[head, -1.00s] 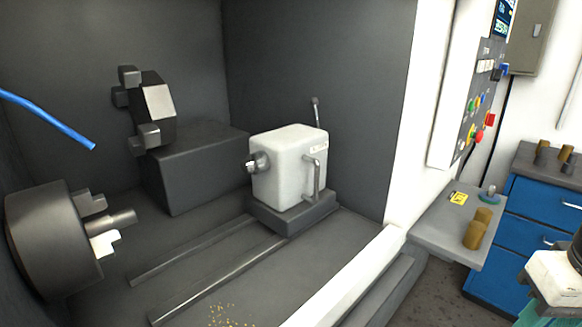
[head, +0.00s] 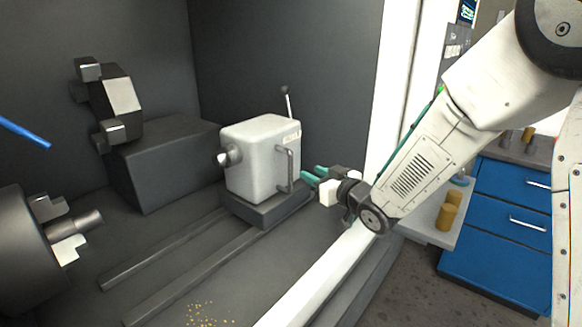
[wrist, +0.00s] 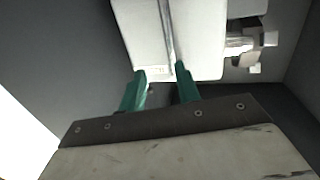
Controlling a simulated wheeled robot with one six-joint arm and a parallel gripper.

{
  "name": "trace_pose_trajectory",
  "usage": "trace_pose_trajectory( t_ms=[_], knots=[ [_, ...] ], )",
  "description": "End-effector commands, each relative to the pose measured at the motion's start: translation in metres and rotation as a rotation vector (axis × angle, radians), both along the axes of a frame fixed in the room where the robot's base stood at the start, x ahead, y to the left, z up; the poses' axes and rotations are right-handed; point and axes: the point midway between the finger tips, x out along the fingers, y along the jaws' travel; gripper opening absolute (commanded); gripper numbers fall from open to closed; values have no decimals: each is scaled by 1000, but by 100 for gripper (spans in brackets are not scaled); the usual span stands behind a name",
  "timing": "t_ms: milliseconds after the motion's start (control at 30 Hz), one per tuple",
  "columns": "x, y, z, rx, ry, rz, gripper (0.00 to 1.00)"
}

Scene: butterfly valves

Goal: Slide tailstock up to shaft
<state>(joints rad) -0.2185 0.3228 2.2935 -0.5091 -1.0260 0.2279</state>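The white tailstock (head: 250,165) stands upright on its dark base on two rails, with its nose pointing left. Its grey handle bar (head: 281,170) is on the near face; it also shows in the wrist view (wrist: 167,30). The short metal shaft (head: 88,222) sticks out of the dark chuck at the left, with a wide gap to the tailstock. My gripper (head: 310,177) is just right of the handle. Its teal fingers are apart, and in the wrist view the bar lines up with the gap between the fingertips (wrist: 160,72). Neither finger clearly touches it.
Two bare rails (head: 190,275) run from the tailstock toward the chuck (head: 20,250). A dark tool turret (head: 115,100) sits on a block (head: 165,165) behind. The white machine sill (head: 325,275) lies below my arm. Yellowish shavings (head: 200,314) lie in front.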

Motion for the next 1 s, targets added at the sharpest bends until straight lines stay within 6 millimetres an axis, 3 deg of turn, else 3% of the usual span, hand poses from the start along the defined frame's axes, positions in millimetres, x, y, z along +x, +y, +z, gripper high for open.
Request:
trace_pose_trajectory(
  t_ms=[233, 600, 1000],
  knots=[
    [4, 23, -5, 63, -47, 65, 33],
    [47, 58, -5, 63, -46, 63, 33],
    [57, 67, -5, 63, -45, 62, 33]
  ],
)
